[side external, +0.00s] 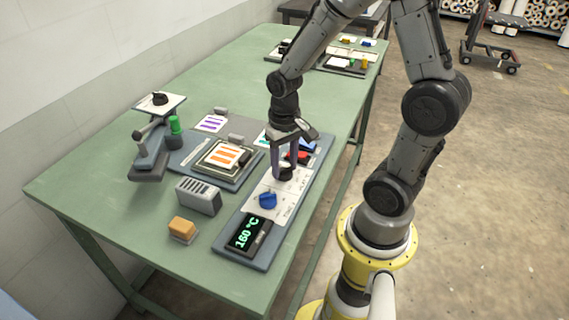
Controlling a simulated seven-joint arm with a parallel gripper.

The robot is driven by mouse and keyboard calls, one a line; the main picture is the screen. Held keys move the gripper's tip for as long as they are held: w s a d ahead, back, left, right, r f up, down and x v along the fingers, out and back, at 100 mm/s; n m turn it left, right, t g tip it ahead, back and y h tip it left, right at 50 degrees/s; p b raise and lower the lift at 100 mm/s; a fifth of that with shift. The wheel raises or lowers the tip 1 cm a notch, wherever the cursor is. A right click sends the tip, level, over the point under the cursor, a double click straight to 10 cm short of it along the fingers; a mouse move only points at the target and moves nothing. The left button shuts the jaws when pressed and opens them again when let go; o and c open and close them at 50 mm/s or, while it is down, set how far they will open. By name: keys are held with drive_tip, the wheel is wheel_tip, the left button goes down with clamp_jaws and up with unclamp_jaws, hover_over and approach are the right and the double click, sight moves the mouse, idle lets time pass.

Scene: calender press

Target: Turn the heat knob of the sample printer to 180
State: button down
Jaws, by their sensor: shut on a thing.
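The sample printer's control panel (256,213) is a pale plate on a grey-blue base near the table's right edge. Its display (249,234) reads 160 °C in green. A blue knob (268,199) stands on the plate beside the display. My gripper (285,174) points down over the plate, farther from the display than the blue knob. Its fingers are shut on a dark knob (286,175), which they partly hide. The panel's lettering is too small to read, so I cannot tell which knob is marked for heat.
Red (298,157) and blue blocks lie just behind my gripper. To the left are a board with orange stripes (224,157), a grey slotted block (198,196), an orange block (182,229) and a lever press (150,150). The green table's far middle is clear.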

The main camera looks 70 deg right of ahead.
sight(285, 168)
drive_tip(key=shift+m, duration=0.6)
drive_tip(key=shift+c, duration=1.6)
unclamp_jaws()
wheel_tip(285, 168, up, 14)
